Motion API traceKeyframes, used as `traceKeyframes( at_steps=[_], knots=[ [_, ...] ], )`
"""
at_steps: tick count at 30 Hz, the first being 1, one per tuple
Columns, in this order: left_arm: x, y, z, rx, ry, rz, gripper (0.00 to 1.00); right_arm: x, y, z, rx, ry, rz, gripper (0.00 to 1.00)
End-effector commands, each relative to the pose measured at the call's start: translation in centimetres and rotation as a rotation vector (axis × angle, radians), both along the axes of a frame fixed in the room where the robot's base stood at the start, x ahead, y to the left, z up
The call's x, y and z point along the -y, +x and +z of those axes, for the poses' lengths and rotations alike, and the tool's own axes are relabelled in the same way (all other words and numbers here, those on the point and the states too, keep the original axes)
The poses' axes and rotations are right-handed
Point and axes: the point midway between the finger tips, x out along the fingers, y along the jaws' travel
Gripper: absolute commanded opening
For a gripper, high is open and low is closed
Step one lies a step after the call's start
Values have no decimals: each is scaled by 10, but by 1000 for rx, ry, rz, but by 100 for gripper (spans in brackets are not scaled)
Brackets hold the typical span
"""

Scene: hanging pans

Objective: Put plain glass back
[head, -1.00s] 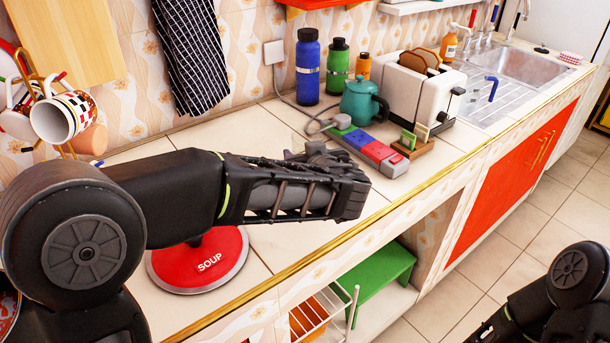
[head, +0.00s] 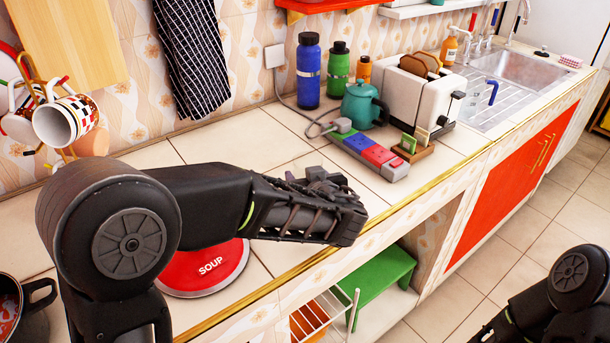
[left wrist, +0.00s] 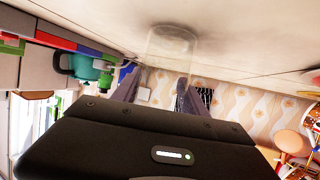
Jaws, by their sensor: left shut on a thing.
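The plain glass (left wrist: 172,45) is a clear, see-through tumbler in the left wrist view. It sits between the two fingers of my left gripper (left wrist: 157,88), which is shut on it. The pale counter shows around and through the glass; I cannot tell whether the glass touches it. In the head view my left gripper (head: 335,195) reaches out over the counter, beyond the red SOUP lid, and the glass is hidden or too faint to make out. My right arm is at the lower right, with its gripper out of the picture.
A red SOUP lid (head: 208,270) lies under my left arm. A power strip (head: 368,152), teal kettle (head: 362,106), toaster (head: 428,95) and bottles (head: 309,72) stand farther right. A mug rack holds mugs (head: 65,118) at left. A pot (head: 28,310) is lower left.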

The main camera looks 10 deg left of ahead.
Motion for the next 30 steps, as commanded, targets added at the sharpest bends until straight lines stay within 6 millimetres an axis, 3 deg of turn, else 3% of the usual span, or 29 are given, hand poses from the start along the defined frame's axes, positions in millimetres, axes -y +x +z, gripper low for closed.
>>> traceKeyframes(
  at_steps=[8,9,16,25,30],
  knots=[
    [0,0,-4,1,0,0,0,0,0,-9,0,0,0,36],
    [0,0,-4,0,0,0,53,0,0,-9,0,0,0,36],
    [0,0,-3,0,0,0,71,0,0,-8,0,0,1,36],
    [0,0,-2,0,0,0,73,0,0,-6,0,0,0,36],
    [0,0,5,0,1,0,73,0,0,5,0,0,0,36]
  ],
)
